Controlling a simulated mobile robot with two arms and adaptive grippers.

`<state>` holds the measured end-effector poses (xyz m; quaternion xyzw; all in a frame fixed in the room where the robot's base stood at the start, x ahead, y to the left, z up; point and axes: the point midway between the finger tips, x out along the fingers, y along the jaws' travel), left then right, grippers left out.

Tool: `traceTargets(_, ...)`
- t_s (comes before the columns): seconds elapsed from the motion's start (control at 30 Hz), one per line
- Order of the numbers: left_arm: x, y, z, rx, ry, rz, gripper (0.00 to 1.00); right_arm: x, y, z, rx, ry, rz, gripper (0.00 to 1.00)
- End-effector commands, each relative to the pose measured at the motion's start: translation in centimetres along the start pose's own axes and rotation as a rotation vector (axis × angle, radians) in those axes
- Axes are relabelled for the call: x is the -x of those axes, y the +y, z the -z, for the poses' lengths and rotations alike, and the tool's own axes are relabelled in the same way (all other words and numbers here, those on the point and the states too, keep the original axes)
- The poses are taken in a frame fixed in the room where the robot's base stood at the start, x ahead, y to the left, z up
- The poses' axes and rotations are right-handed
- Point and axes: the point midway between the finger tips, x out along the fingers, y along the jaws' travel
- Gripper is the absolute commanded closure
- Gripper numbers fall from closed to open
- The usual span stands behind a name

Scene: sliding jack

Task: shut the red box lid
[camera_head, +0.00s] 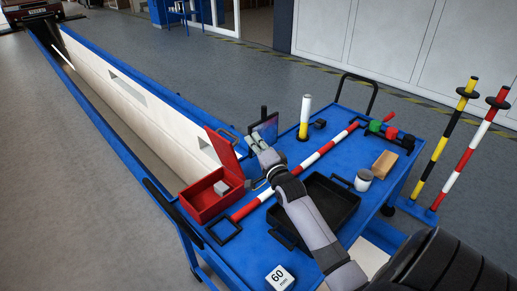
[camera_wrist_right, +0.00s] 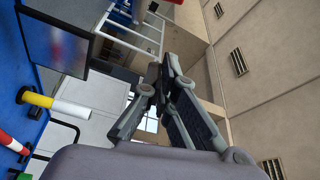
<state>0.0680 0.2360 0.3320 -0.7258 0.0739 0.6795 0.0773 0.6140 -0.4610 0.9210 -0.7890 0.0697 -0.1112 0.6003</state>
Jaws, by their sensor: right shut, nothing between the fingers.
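The red box (camera_head: 197,212) sits at the left end of the blue cart, with a grey block (camera_head: 221,187) inside. Its red lid (camera_head: 222,152) stands open, roughly upright, at the back side of the box. My right gripper (camera_head: 254,137) is just right of the lid, above the cart, with its fingers together and empty. I cannot tell whether it touches the lid. In the right wrist view the shut fingers (camera_wrist_right: 163,72) point up and away from the cart; the red box is not seen there. My left gripper is not in view.
A black tray (camera_head: 345,207), a white jar (camera_head: 363,180), a red-and-white bar (camera_head: 300,166), a yellow-and-white post (camera_head: 304,118) and a dark screen (camera_head: 267,127) are on the blue cart (camera_head: 268,245). A long blue-edged trough runs along the left.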

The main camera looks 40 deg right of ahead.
Motion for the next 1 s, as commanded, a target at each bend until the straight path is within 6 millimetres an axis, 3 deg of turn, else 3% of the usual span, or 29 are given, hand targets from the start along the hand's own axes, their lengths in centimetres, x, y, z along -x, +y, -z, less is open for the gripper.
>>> traceTargets(0.17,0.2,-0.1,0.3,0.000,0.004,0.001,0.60,-3.8,-0.1,0.1,0.001,0.001,0.001,1.00)
traceTargets(0.3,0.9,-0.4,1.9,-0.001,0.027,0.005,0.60,-2.6,-0.1,-2.4,-0.003,-0.002,-0.003,1.00)
traceTargets(0.43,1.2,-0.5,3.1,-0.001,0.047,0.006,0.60,-2.2,-0.1,-3.4,0.000,0.000,0.000,1.00)
traceTargets(1.0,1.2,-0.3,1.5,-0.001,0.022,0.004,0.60,-1.7,0.1,-3.9,0.013,-0.001,0.003,1.00)
